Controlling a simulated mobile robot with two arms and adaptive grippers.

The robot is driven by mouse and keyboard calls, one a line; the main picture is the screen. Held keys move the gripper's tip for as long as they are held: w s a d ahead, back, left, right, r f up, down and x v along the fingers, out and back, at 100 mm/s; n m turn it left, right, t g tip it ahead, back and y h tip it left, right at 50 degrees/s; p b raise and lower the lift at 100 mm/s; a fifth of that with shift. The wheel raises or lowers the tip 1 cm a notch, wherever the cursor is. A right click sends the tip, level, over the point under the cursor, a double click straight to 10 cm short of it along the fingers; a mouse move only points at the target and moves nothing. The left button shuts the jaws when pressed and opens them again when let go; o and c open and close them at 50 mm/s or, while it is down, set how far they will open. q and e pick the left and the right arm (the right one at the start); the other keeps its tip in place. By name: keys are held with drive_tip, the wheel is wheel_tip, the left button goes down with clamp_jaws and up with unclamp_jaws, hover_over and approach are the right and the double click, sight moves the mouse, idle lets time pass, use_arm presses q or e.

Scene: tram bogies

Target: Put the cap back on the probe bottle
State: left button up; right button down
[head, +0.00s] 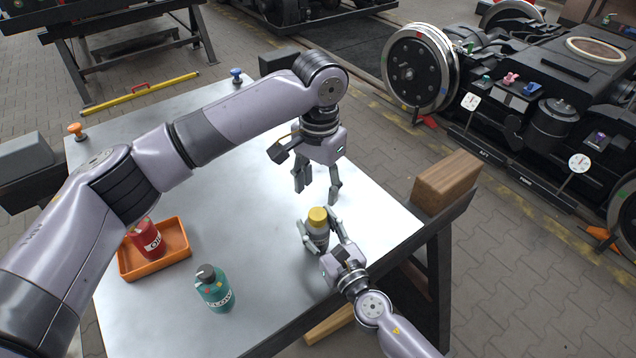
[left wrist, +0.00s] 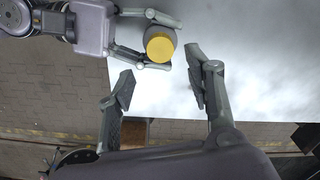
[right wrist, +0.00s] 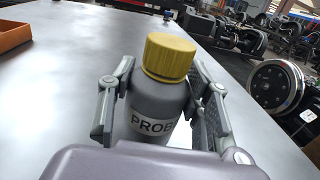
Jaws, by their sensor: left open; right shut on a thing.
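The probe bottle (head: 318,238) is a dark grey bottle with a white label reading "PROB" in the right wrist view (right wrist: 160,108). A yellow cap (head: 317,215) sits on its top, upright; it also shows in the right wrist view (right wrist: 169,57) and the left wrist view (left wrist: 160,47). I cannot tell how tightly it sits. My right gripper (head: 322,234) is shut around the bottle body, which stands upright at the table's right part. My left gripper (head: 317,190) is open and empty, above and beyond the bottle, its fingers pointing down and apart from the cap.
An orange tray (head: 183,262) holds a red bottle (head: 146,240) at the left. A teal bottle (head: 213,288) stands in front of it. The metal table (head: 255,235) is clear between the teal bottle and the probe bottle.

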sight(318, 213)
use_arm(q)
drive_tip(key=shift+n, duration=0.5)
use_arm(e)
drive_tip(key=shift+f, duration=0.1)
use_arm(q)
drive_tip(key=shift+f, duration=4)
drive_tip(key=shift+c, duration=0.6)
clamp_jaws()
drive_tip(key=shift+m, duration=0.9)
drive_tip(key=shift+o, duration=1.3)
unclamp_jaws()
